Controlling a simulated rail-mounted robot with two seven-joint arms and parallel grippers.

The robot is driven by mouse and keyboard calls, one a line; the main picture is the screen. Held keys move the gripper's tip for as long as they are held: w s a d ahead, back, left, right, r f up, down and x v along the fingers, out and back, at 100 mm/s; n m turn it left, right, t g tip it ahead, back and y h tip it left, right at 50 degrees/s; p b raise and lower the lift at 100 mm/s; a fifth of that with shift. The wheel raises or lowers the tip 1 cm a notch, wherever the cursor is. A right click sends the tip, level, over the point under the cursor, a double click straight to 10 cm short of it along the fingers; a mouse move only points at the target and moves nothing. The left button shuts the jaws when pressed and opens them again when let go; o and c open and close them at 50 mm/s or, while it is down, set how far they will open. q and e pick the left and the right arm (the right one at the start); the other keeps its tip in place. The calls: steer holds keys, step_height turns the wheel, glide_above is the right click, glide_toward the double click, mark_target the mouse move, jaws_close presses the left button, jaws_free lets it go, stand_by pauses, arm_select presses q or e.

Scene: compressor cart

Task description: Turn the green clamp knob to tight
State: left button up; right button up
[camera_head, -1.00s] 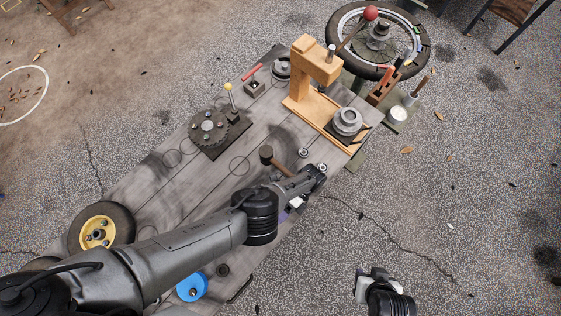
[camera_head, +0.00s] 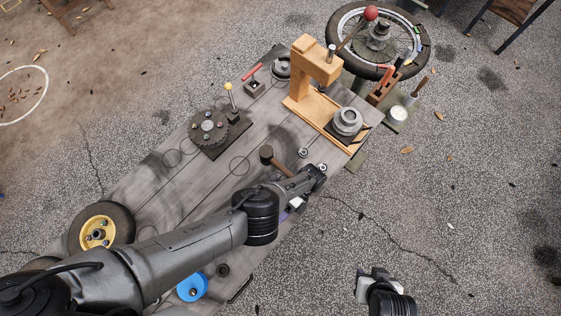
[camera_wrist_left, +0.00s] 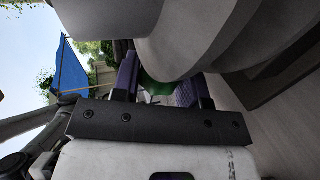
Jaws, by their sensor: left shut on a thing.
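The green clamp knob (camera_wrist_left: 158,95) shows only in part in the left wrist view, as a green patch between the purple-padded fingers of my left gripper (camera_wrist_left: 160,86). The gripper is shut on it. In the head view my left gripper (camera_head: 291,208) is low by the right edge of the cart top, mostly under my wrist, and the knob is hidden there. Whether the knob is tight cannot be told. My right gripper (camera_head: 372,274) hangs over the pavement at the lower right, apart from the cart; its finger gap is unclear.
The wooden cart top (camera_head: 150,205) carries a wooden press stand (camera_head: 313,75), a grey ribbed round part (camera_head: 347,121), a dark gear plate (camera_head: 210,130) with a yellow-knobbed lever, a mallet (camera_head: 267,155) and a blue round part (camera_head: 192,287).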

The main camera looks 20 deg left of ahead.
stand_by(0.6)
arm_select(q)
steer(key=o, duration=0.9)
steer(key=shift+w, duration=0.1)
steer(key=shift+r, duration=0.1)
